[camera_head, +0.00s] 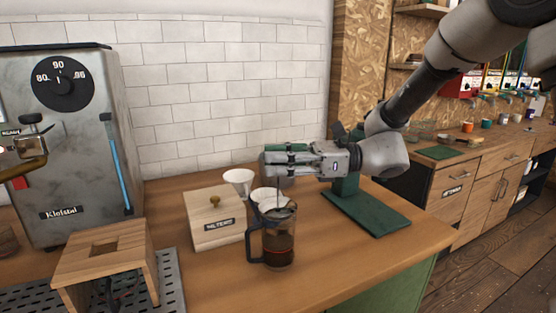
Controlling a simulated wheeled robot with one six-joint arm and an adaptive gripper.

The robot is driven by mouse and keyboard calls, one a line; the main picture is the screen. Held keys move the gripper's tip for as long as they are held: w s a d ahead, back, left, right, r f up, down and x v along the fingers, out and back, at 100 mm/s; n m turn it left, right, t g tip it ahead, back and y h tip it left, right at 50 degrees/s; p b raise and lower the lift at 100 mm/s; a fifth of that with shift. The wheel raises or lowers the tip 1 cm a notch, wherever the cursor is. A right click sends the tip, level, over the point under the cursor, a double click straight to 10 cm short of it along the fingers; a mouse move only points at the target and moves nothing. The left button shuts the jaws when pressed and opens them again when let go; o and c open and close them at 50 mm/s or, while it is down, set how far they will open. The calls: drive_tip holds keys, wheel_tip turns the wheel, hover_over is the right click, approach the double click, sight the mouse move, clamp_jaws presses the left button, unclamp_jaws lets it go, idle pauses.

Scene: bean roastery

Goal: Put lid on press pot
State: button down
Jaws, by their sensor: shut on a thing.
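The press pot (279,245) stands upright on the wooden counter. It is a clear glass jug with a dark handle on its left and dark liquid inside. My gripper (274,158) is above the pot, pointing left, and is shut. The lid (283,211) shows as a small dark shape at the pot's mouth, with a thin rod rising towards my gripper. The gripped part is mostly hidden by the fingers. I cannot tell whether the lid touches the rim.
A wooden filter box (215,222) is left of the pot, with a white cone (239,179) behind it. A green stand (368,212) is at the right. A grey machine (62,150) and a wooden stand (105,255) are at the left. The front right counter is clear.

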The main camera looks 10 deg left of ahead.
drive_tip(key=shift+f, duration=0.65)
idle(0.9)
drive_tip(key=c, duration=1.1)
unclamp_jaws()
drive_tip(key=v, duration=1.2)
